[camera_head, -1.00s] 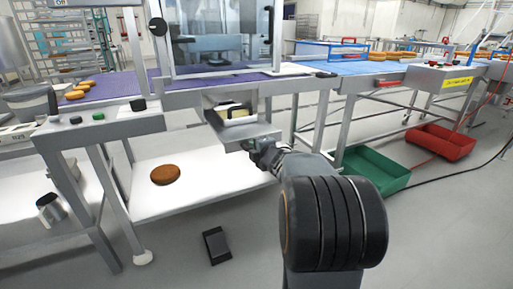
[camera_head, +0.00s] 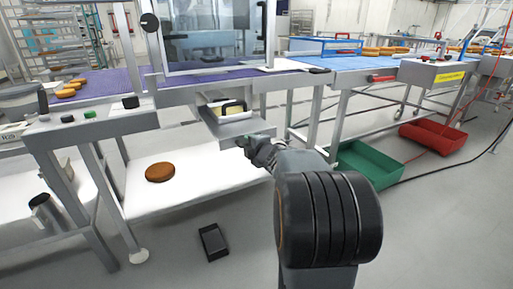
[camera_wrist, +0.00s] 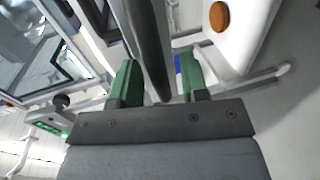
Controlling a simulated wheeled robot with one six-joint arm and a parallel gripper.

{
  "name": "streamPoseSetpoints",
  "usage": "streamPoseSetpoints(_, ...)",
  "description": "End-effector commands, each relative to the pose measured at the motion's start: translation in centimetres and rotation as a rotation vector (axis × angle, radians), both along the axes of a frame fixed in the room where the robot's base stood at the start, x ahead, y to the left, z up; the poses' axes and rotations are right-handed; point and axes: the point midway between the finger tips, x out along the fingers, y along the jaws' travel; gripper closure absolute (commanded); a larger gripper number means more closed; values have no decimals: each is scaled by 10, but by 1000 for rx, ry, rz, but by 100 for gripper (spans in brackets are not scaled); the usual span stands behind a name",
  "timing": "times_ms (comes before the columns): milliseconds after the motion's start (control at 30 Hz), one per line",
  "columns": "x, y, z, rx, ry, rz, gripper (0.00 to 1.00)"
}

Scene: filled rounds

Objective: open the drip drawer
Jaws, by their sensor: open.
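The drip drawer (camera_head: 235,129) is a grey metal tray under the purple conveyor. It stands partly out of the frame, with something pale and yellowish inside. My gripper (camera_head: 250,146) is at the drawer's front, at its lower right edge. In the wrist view the green fingers of my gripper (camera_wrist: 157,82) are apart, one on each side of a long dark grey bar (camera_wrist: 150,42), which looks like the drawer's handle or front edge. Gaps show beside the bar, wider on the right; I cannot tell whether either finger touches it.
A white lower shelf (camera_head: 205,188) lies below the drawer, with a brown round (camera_head: 160,172) on it. A small black tray (camera_head: 214,242) lies on the floor. A green bin (camera_head: 372,165) and a red bin (camera_head: 433,138) stand at right. The floor in front is mostly clear.

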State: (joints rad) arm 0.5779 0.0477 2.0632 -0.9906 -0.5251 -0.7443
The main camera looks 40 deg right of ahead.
Motion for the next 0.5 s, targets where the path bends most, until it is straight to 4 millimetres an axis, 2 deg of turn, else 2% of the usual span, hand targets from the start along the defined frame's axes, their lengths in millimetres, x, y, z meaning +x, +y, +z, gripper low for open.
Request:
streamPoseSetpoints(167, -22, 2, 8, -2, -1, -3, 59)
streamPoseSetpoints(500, -89, 11, 24, -2, -2, -6, 59)
